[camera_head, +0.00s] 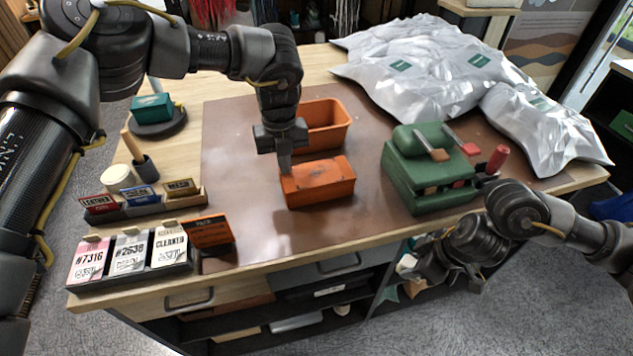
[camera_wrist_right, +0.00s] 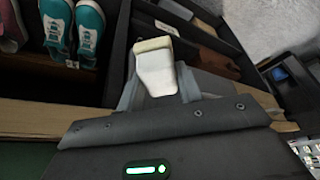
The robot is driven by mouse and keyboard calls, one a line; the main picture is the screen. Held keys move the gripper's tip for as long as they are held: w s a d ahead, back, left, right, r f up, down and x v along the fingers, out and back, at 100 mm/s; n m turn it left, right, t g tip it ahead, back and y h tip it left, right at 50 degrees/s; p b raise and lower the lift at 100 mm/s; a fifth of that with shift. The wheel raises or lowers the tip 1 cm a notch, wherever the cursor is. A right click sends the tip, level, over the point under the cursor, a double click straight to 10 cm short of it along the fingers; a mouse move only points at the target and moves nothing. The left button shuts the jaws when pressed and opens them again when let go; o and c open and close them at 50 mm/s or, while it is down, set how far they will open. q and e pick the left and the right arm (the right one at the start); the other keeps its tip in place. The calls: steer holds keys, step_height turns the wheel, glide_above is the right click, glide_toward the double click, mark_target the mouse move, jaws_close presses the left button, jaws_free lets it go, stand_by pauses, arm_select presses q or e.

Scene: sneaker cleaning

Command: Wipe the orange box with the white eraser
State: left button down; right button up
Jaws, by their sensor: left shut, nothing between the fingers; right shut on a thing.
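An orange box (camera_head: 318,184) with dark smudges on its top sits on the brown mat in the head view. A second orange box (camera_head: 328,124), open at the top, stands just behind it. My left gripper (camera_head: 285,168) is shut and empty, pointing down at the back left edge of the front box; whether it touches is unclear. My right gripper (camera_head: 428,270) is low at the table's front edge, right of the boxes. In the right wrist view it is shut on the white eraser (camera_wrist_right: 156,70), which sticks out between the grey fingers.
The brown mat (camera_head: 235,150) is clear left of the boxes. Small labelled boxes (camera_head: 130,252) fill the front left. Teal shoes (camera_wrist_right: 88,28) show on a shelf.

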arm_select(q)
steer(key=shift+f, duration=0.3)
arm_select(e)
steer(key=shift+f, duration=0.15)
arm_select(q)
steer(key=shift+r, duration=0.1)
